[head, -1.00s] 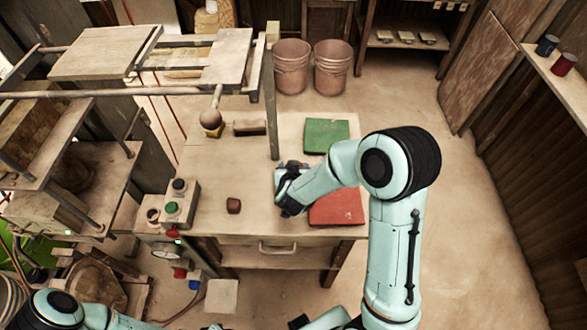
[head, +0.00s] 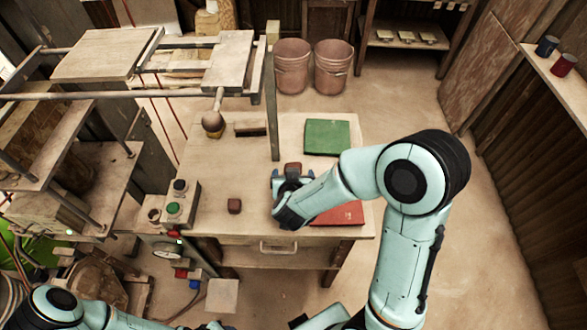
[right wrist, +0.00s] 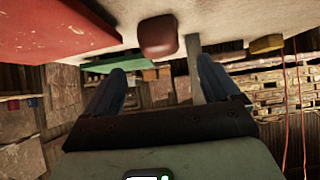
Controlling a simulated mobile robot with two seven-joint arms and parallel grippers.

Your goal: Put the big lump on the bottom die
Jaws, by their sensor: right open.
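A reddish-brown lump (head: 293,168) lies on the worktable just beyond my right gripper (head: 291,178), partly hidden by it. In the right wrist view this lump (right wrist: 158,36) sits ahead of the fingertips of the open, empty gripper (right wrist: 160,66), roughly centred between them and apart from them. A second brown lump (head: 234,206) lies farther left on the table; it looks slightly smaller. The press frame stands at the left; I cannot clearly make out its bottom die. My left arm shows at the bottom left, but its gripper is out of view.
The worktable (head: 205,180) carries a green mat (head: 327,137), a red mat (head: 342,214) partly under my right arm, a dark block (head: 250,129) and a button box (head: 177,207). An upright post stands behind the gripper. Two buckets (head: 292,68) stand on the floor behind.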

